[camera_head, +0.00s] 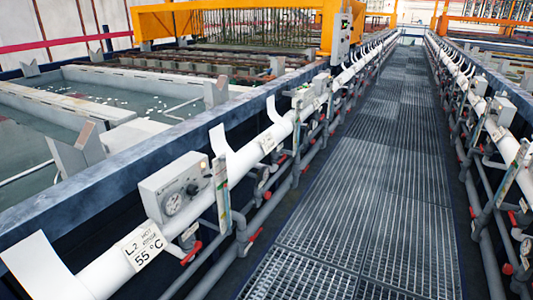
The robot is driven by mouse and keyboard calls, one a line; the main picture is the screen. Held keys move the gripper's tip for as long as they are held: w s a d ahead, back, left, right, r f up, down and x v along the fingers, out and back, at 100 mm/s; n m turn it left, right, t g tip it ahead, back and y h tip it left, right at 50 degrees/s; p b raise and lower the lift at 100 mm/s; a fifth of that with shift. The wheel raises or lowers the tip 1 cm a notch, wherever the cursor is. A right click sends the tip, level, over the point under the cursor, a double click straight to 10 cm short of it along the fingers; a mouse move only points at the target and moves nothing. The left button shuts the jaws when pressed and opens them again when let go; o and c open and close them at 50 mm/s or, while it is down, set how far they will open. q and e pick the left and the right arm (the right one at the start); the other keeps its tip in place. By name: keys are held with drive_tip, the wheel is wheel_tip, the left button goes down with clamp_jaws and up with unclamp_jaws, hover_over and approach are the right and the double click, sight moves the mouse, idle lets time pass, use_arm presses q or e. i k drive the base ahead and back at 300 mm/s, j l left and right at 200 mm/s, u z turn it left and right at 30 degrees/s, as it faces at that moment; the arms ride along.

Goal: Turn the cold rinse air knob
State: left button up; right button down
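No knob in view carries a readable cold rinse label. The nearest plate (143,247) on the white pipe reads "L.2 HOT RINSE 55°C". Red valve handles (191,253) sit on the grey pipes below. Another label (267,143) farther along the left pipe is too small to read, and a grey box (303,98) stands beyond it. Neither of my grippers is in view.
A grated walkway (365,190) runs clear down the middle into the distance. Liquid-filled tanks (120,90) lie behind the left wall (110,190). Pipes and red valves line both sides. A yellow gantry (240,15) spans the tanks at the back.

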sight(268, 195)
drive_tip(key=i+l, duration=0.25)
drive_tip(key=i+l+u, duration=0.4)
drive_tip(key=i+l, duration=0.4)
